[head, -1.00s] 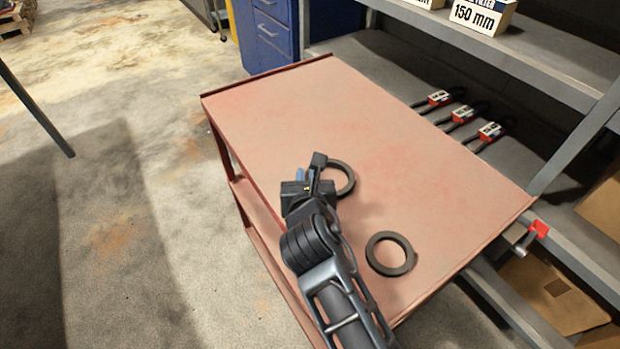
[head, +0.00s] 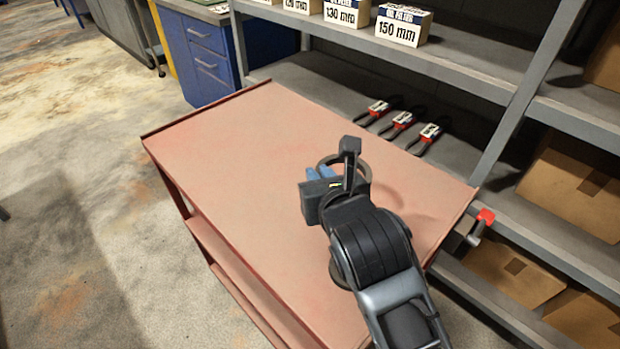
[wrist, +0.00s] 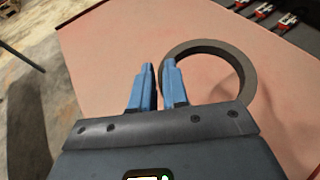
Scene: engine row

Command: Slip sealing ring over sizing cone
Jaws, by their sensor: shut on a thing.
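A dark, flat sealing ring (head: 366,170) is held at its left edge by my gripper (head: 333,172), above the reddish cart top (head: 235,145). In the wrist view the ring (wrist: 205,44) extends to the right from the blue fingertips (wrist: 158,75), which are close together at its rim. I see no sizing cone in either view.
A grey shelf unit (head: 480,80) stands behind the cart, with labelled boxes (head: 403,25) on it, including 150 mm. Several red-and-white tagged tools (head: 403,119) lie on the lower shelf. A red-ended clamp (head: 485,217) is at the cart's right corner. The cart top's left is clear.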

